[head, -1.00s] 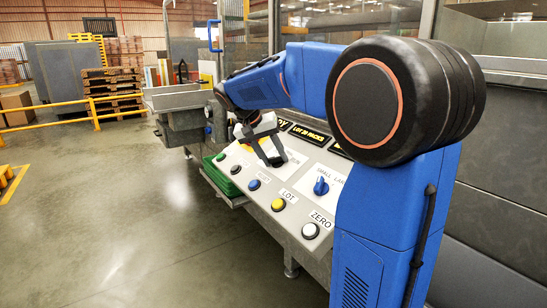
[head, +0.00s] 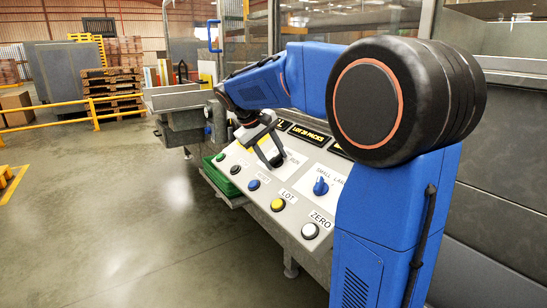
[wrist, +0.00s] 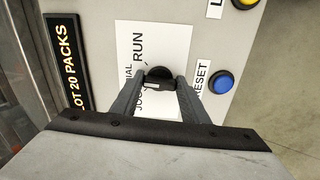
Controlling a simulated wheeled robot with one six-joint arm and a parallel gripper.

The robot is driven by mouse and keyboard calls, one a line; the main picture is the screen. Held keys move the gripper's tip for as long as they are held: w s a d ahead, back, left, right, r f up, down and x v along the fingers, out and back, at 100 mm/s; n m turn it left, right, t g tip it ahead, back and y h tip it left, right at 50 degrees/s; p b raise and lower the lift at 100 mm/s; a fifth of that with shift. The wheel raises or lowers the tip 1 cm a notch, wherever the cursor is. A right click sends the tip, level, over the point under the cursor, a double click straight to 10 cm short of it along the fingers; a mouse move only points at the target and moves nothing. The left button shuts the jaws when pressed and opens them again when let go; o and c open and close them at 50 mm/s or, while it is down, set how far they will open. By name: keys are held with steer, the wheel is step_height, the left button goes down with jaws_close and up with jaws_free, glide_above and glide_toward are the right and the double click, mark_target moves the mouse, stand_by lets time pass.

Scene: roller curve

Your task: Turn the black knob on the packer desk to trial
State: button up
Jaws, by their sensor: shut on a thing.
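The black knob (wrist: 161,76) sits on a white label plate (wrist: 173,40) on the packer desk, between the two fingers of my gripper (wrist: 160,84) in the wrist view. The gripper is shut on it. The plate reads RUN above left of the knob, a partly covered word ending in "IAL" to its left, and JOG lower left, partly behind a finger. I cannot tell which word the knob points at. In the head view my gripper (head: 272,148) is at the sloped desk panel (head: 243,177), and its fingers hide the knob.
A blue RESET button (wrist: 222,82) is close beside the right finger. A LOT 20 PACKS display (wrist: 69,65) is to the left. In the head view, a blue knob (head: 321,186), a yellow button (head: 278,204) and a white button (head: 310,231) are nearer on the panel.

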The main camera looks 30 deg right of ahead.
steer(key=shift+n, duration=0.4)
steer(key=o, duration=1.1)
steer(key=shift+c, duration=0.2)
steer(key=v, duration=1.7)
steer(key=shift+a+r, duration=0.15)
steer(key=shift+r, duration=0.05)
